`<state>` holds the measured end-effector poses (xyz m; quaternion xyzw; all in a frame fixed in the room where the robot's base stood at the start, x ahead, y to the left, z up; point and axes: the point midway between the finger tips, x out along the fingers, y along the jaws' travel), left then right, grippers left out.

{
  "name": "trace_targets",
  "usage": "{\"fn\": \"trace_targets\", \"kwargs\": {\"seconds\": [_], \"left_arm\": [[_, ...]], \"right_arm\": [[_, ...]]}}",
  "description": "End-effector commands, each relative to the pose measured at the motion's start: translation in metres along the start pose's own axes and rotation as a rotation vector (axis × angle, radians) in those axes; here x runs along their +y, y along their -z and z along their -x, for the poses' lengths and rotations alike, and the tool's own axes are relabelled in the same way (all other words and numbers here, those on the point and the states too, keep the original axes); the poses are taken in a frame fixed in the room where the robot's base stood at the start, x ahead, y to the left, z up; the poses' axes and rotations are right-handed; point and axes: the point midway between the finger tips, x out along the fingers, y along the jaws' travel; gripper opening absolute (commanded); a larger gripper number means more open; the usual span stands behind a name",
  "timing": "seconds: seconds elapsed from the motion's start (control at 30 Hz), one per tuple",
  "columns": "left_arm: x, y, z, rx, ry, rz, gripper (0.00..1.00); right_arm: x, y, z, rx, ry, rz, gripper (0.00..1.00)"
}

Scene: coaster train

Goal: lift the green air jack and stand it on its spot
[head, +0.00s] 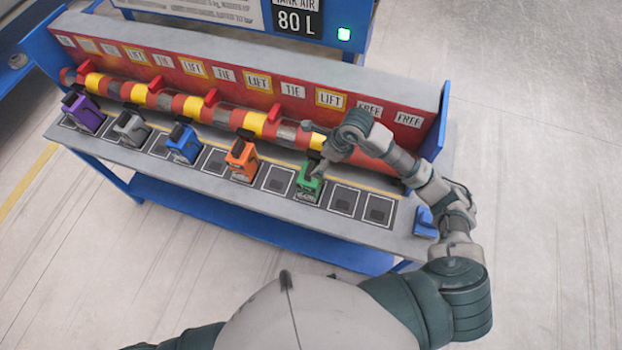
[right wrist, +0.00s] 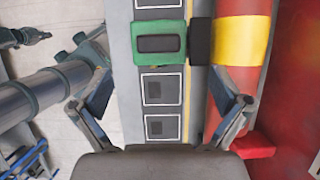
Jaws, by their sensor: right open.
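The green air jack (head: 309,188) stands upright in the row of marked squares on the grey bench top, just in front of the red and yellow pipe (head: 239,119). In the right wrist view the jack (right wrist: 160,42) shows from above as a green frame with a dark pad, a dark block beside it towards the pipe. My right gripper (head: 316,168) is over the jack in the head view. In the right wrist view the gripper (right wrist: 172,88) has its fingers wide apart with nothing between them. The jack is beyond the fingertips. My left gripper does not show.
Purple (head: 83,112), grey (head: 131,129), blue (head: 184,144) and orange (head: 241,159) jacks stand to the left. Empty squares (head: 345,199) lie right of the green jack. A labelled red back panel (head: 225,76) rises behind the pipe. A blue piece (head: 426,222) sits at the bench's right end.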

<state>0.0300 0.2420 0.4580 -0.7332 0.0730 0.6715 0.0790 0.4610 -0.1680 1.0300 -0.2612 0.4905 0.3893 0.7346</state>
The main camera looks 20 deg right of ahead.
Motion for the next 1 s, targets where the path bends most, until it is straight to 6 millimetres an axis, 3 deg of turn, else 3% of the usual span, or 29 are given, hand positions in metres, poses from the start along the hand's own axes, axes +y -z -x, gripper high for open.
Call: {"fn": "trace_targets", "kwargs": {"seconds": [0.1, 0.3, 0.47, 0.8, 1.0], "left_arm": [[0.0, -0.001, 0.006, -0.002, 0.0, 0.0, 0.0], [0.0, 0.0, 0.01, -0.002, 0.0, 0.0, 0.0], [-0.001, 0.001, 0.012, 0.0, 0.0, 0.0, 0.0], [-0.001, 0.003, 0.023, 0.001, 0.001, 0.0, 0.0], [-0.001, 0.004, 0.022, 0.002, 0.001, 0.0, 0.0]], "right_arm": [[0.001, -0.001, -0.028, 0.002, -0.007, -0.003, 1.0], [0.0, 0.001, -0.061, -0.002, -0.005, -0.002, 1.0], [0.001, 0.001, -0.071, -0.003, -0.005, -0.001, 1.0], [0.001, 0.006, -0.117, -0.003, -0.004, -0.001, 1.0], [0.001, 0.006, -0.12, -0.003, -0.002, 0.0, 1.0]]}}
